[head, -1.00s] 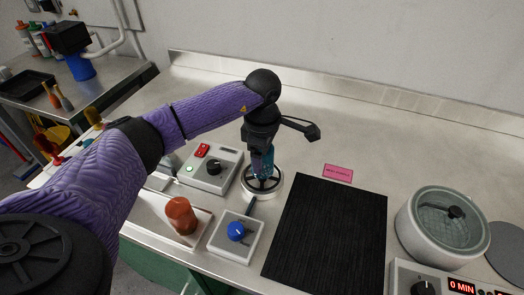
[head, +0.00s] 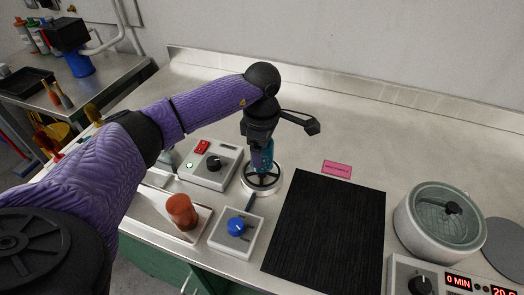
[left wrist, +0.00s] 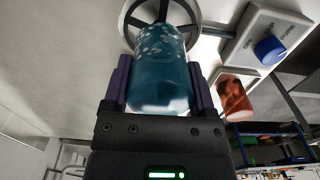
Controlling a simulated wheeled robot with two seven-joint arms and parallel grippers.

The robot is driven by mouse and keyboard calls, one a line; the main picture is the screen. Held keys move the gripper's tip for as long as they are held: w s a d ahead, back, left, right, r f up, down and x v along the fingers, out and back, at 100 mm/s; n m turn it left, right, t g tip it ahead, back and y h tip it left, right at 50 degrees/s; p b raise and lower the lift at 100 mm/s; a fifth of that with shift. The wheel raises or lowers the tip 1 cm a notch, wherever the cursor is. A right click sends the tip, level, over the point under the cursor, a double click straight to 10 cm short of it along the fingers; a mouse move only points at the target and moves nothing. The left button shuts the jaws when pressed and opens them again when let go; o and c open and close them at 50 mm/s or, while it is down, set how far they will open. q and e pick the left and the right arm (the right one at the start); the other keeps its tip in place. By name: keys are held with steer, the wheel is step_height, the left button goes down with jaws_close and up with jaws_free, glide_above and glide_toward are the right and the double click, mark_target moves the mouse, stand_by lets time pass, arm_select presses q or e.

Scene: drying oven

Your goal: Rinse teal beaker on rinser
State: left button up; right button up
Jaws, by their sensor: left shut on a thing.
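The teal beaker (left wrist: 160,75) is between the two fingers of my left gripper (left wrist: 160,88), which is shut on it. In the head view my left gripper (head: 262,150) hangs down over the round rinser (head: 262,178), and only a strip of the teal beaker (head: 267,158) shows beside the fingers. In the left wrist view the beaker's far end, with pale speckles, lies against the rinser's ring (left wrist: 193,12); I cannot tell whether they touch. My right gripper is not in view.
A box with a blue knob (head: 236,228) stands in front of the rinser, and an orange-brown container (head: 182,212) is left of it. A grey control box (head: 208,165) is close on the left. A black mat (head: 328,230), pink label (head: 337,169) and round lidded pot (head: 440,222) lie to the right.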

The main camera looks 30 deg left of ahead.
arm_select(q)
steer(key=shift+r, duration=0.1)
steer(key=shift+r+p, duration=1.15)
steer(key=shift+r, duration=0.25)
steer(key=shift+f, duration=0.1)
